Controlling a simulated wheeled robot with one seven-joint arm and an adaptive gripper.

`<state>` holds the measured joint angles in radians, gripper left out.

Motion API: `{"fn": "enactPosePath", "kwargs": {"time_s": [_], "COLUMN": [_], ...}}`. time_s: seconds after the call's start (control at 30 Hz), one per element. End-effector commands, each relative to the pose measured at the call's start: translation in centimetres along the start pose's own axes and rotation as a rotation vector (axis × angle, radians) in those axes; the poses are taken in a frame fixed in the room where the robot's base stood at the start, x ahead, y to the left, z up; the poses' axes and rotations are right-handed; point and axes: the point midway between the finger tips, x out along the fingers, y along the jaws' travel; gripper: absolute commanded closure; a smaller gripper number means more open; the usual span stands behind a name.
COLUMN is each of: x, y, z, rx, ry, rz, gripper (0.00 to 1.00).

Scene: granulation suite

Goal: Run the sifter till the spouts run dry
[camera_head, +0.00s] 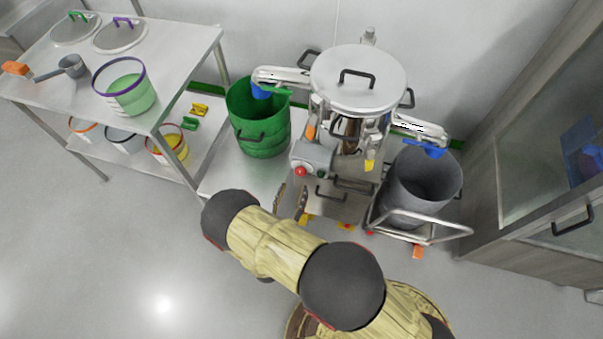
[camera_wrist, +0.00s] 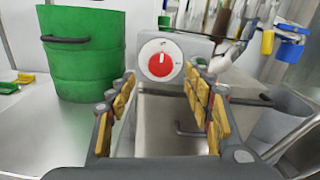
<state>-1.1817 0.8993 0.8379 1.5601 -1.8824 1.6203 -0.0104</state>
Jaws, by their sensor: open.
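The sifter (camera_head: 357,82) is a round steel machine with a handled lid. Its left spout (camera_head: 283,76) has a blue end over a green bin (camera_head: 258,138). Its right spout (camera_head: 420,128) has a blue end over a grey bin (camera_head: 402,205). No falling material is visible at either spout. A grey control box (camera_head: 313,158) on the sifter's front bears a red knob on a white dial (camera_wrist: 160,60). My gripper (camera_wrist: 158,88) is open and empty, its fingers spread either side of the dial and short of it.
A steel table (camera_head: 175,50) at left holds lids, a scoop and a pail of green material (camera_head: 128,88); more pails stand on its lower shelf. A cabinet (camera_head: 545,180) stands at right. Floor at left front is clear.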

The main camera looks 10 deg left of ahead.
Motion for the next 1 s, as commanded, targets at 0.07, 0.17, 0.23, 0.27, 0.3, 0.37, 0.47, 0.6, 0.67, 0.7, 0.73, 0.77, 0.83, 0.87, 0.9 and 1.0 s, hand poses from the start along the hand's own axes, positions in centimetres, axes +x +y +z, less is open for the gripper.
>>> {"fn": "enactPosePath", "kwargs": {"time_s": [0.07,0.17,0.23,0.27,0.3,0.37,0.47,0.6,0.67,0.7,0.73,0.77,0.83,0.87,0.9,1.0], "x": [0.9,2.3,3.4,3.9,4.5,5.3,6.4,7.2,7.3,7.4,7.4,7.4,7.4,7.4,7.4,7.4], "y": [-0.1,-0.2,-0.1,-0.2,-0.2,-0.2,-0.2,-0.1,-0.2,-0.2,-0.2,-0.1,-0.1,-0.1,-0.1,-0.1], "z": [-0.1,-0.1,-0.2,-0.2,-0.2,-0.2,-0.2,-0.1,-0.1,-0.1,-0.1,-0.1,0.0,0.0,0.0,0.0], "rx": [0.002,0.003,0.003,0.002,0.002,0.002,0.002,0.001,0.001,0.001,0.001,0.001,0.001,0.001,0.001,0.001], "ry": [0.001,0.001,0.001,0.002,0.002,0.002,0.002,0.002,0.002,0.002,0.002,0.002,0.002,0.002,0.002,0.002], "rz": [-0.005,-0.007,-0.007,-0.008,-0.007,-0.008,-0.007,-0.005,-0.005,-0.005,-0.005,-0.005,-0.004,-0.004,-0.004,-0.004], "gripper": [0.49,0.49,0.49,0.49,0.49,0.49,0.49,0.49,0.49,0.49,0.49,0.49,0.49,0.49,0.49,0.55]}}
